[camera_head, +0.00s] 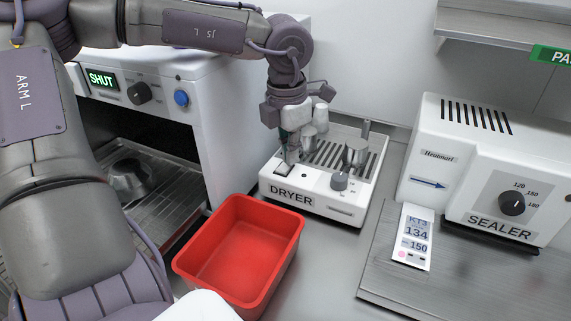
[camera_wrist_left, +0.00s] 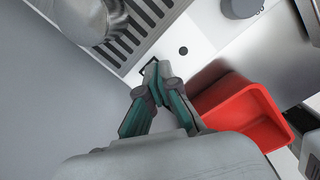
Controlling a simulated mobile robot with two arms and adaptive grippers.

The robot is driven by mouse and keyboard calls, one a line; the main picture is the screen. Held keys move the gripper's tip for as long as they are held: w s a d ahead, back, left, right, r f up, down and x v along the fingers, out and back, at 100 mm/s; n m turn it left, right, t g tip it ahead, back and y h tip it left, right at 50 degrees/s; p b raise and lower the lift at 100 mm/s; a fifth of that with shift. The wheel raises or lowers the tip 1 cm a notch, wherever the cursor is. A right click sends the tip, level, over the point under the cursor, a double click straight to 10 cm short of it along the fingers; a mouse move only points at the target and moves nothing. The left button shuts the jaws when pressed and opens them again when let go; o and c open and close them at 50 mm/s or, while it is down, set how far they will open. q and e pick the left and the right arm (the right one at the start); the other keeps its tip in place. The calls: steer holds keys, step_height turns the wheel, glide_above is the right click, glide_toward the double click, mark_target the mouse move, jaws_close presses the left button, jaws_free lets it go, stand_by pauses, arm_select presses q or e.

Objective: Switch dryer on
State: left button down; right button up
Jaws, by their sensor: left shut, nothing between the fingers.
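The dryer (camera_head: 318,205) is a white box with a slatted top, labelled DRYER, on the counter in the head view. Its front panel has a dark switch (camera_head: 282,170) at the left and a grey knob (camera_head: 340,182) at the right. My left gripper (camera_head: 291,160) points down at the panel's left part, beside the switch. In the left wrist view its closed fingertips (camera_wrist_left: 156,72) are right by the dark switch (camera_wrist_left: 146,68) and partly cover it. Whether they touch it I cannot tell. The gripper is shut and empty. My right gripper is not in view.
Metal cups (camera_head: 356,152) stand on the dryer's slats. A red bin (camera_head: 240,290) is in front of the dryer. A white machine showing SHUT (camera_head: 102,79) stands at the left, with an open bay beneath. A sealer (camera_head: 500,190) and a label packet (camera_head: 413,238) are at the right.

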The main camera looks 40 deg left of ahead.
mark_target(282, 177)
arm_select(q)
steer(key=shift+g, duration=0.7)
steer(key=f, duration=0.1)
steer(key=s+f, duration=0.1)
steer(key=f, duration=0.1)
steer(key=s+f, duration=0.1)
steer(key=shift+s+d+f, duration=0.1)
steer(key=shift+s+f, duration=0.15)
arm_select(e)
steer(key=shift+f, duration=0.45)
arm_select(q)
steer(key=shift+w+r+p, duration=0.15)
steer(key=shift+r+p, duration=1)
steer(key=shift+r, duration=0.6)
steer(key=r+p, duration=0.1)
steer(key=a+r+p, duration=0.1)
steer(key=r, duration=0.1)
steer(key=shift+w+a, duration=0.15)
steer(key=shift+a, duration=0.05)
steer(key=shift+d+r, duration=0.15)
steer(key=shift+r, duration=0.15)
steer(key=shift+d+r, duration=0.1)
steer(key=shift+d, duration=0.05)
steer(key=shift+w, duration=0.1)
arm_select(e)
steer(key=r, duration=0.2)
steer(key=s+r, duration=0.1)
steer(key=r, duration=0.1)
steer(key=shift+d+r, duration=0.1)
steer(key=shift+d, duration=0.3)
